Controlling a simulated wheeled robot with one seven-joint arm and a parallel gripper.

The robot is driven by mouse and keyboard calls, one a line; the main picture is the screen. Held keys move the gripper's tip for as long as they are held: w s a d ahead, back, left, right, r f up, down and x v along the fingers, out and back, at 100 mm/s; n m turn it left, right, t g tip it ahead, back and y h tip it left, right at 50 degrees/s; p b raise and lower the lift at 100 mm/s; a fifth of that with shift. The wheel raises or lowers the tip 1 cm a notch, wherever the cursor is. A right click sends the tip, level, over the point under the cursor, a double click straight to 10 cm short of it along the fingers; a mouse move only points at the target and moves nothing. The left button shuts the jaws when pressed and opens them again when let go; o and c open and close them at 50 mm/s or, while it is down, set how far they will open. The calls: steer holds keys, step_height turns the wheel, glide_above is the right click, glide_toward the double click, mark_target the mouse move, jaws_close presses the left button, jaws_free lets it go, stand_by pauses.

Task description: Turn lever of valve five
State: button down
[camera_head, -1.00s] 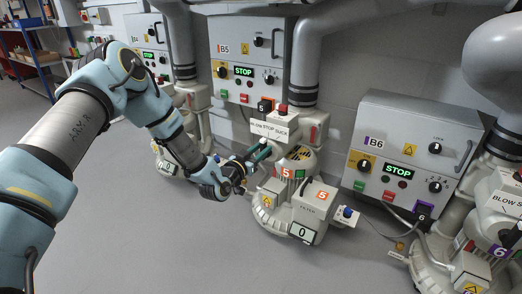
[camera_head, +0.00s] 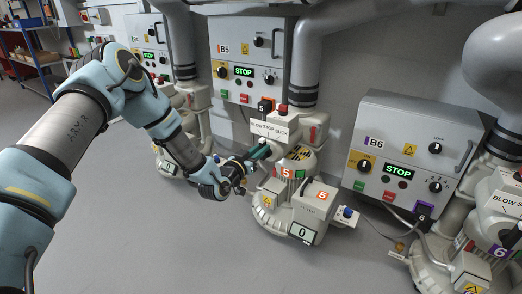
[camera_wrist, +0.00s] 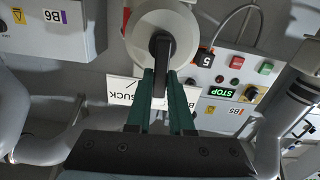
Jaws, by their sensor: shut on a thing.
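The valve five unit (camera_head: 290,196) is a cream machine with orange "5" marks, standing on the floor in the middle of the head view. Its white BLOW STOP SUCK label (camera_head: 270,132) sits near the top and also shows upside down in the wrist view (camera_wrist: 122,92). My gripper (camera_head: 260,153) reaches it from the left, just below the label. In the wrist view its green fingers (camera_wrist: 161,76) are shut on the black lever (camera_wrist: 161,48), one on each side. The lever stands out from a round cream hub (camera_wrist: 150,14). In the head view the lever is hidden at the fingers.
Grey control box B5 (camera_head: 248,48) is on the wall behind, its display reading STOP. Box B6 (camera_head: 405,145) and the valve six unit (camera_head: 448,255) are to the right. Thick pipes (camera_head: 307,70) rise behind. Grey floor (camera_head: 180,240) is clear in front.

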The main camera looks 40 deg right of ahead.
steer(key=shift+w+a+f+n+b, duration=0.1)
steer(key=shift+w+f+n+b, duration=0.2)
steer(key=shift+n, duration=1.05)
steer(key=shift+w+a+f+n, duration=0.15)
steer(key=shift+w+n, duration=0.25)
steer(key=shift+n, duration=0.9)
steer(key=shift+w+a+f+n+b, duration=0.15)
steer(key=shift+w+n, duration=0.2)
steer(key=shift+n, duration=1)
steer(key=c, duration=0.8)
jaws_free()
steer(key=shift+d+r, duration=0.1)
steer(key=p+v, duration=0.2)
steer(key=v, duration=0.8)
steer(key=shift+a, duration=0.4)
